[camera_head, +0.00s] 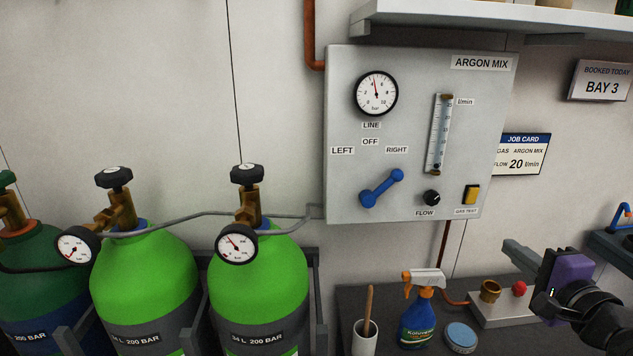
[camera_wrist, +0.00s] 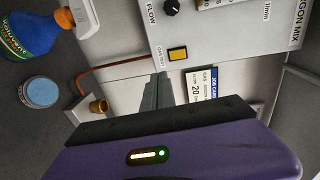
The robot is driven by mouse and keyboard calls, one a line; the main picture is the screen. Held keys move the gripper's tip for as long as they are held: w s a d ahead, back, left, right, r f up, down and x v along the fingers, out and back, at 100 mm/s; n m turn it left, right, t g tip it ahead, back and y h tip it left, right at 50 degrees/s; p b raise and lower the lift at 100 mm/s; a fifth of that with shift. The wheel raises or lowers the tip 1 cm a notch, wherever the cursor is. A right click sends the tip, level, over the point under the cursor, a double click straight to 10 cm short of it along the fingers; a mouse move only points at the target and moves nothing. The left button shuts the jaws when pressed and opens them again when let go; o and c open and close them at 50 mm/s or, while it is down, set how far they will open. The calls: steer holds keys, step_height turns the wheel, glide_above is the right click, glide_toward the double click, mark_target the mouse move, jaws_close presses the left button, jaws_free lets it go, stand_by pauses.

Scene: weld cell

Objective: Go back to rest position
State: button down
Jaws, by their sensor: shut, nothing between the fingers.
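My gripper (camera_head: 511,247) is at the lower right in the head view, in front of the wall and above the bench. Its grey fingers are together with nothing between them and point left. They also show in the wrist view (camera_wrist: 152,93), past the purple gripper body. My gripper is apart from the argon panel (camera_head: 420,130), to the lower right of it. The panel's blue lever (camera_head: 382,188) points up and right, toward the RIGHT label.
Green gas cylinders (camera_head: 258,270) with gauges stand at the left. On the bench are a spray bottle (camera_head: 418,318), a cup (camera_head: 364,340), a round tin (camera_head: 461,337) and a fitting block with a red knob (camera_head: 519,288). A shelf (camera_head: 450,28) overhangs the panel.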

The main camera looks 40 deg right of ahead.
step_height(320, 180, up, 4)
steer(key=s+d+n+h, duration=0.2)
steer(key=h, duration=0.1)
steer(key=a+f+n+t+y, duration=0.2)
steer(key=a+f+n, duration=0.45)
steer(key=a, duration=0.45)
steer(key=a+f+n+t+y, duration=0.1)
steer(key=a+f+n, duration=0.4)
steer(key=a+n, duration=0.4)
steer(key=s+a+f+n+g+y, duration=0.1)
steer(key=s+a+f+n+y, duration=0.2)
steer(key=a, duration=0.7)
steer(key=s+a+f+n+g+y, duration=0.1)
steer(key=s+a+f+n+y, duration=0.3)
steer(key=s+a, duration=0.5)
step_height(320, 180, down, 3)
steer(key=shift+s+a+r+y, duration=0.1)
steer(key=shift+s+a+y, duration=0.25)
steer(key=shift+s+y, duration=0.5)
steer(key=shift+w, duration=0.1)
